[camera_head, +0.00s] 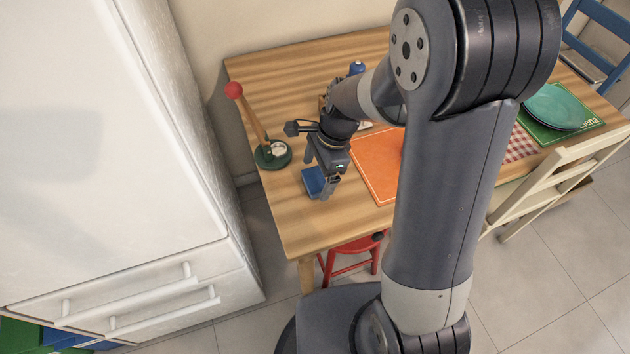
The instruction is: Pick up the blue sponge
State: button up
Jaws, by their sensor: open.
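The blue sponge (313,181) lies on the wooden table (285,205) near its left front edge. My gripper (325,192) is right at the sponge, pointing down, and its jaws are open. The fingers cover part of the sponge's right side in this view. I cannot tell from this angle whether a finger touches the sponge.
An orange mat (372,166) lies right of the gripper. A dark green dish (273,154) with a red-topped stick (234,90) stands behind left. A white fridge (110,130) rises on the left. A cream chair (540,190) and red stool (352,247) stand in front.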

jog(key=shift+s+a+f, duration=0.1)
jog(key=shift+s+f, duration=0.05)
jog(key=shift+f, duration=0.35)
jog(key=c, duration=1.1)
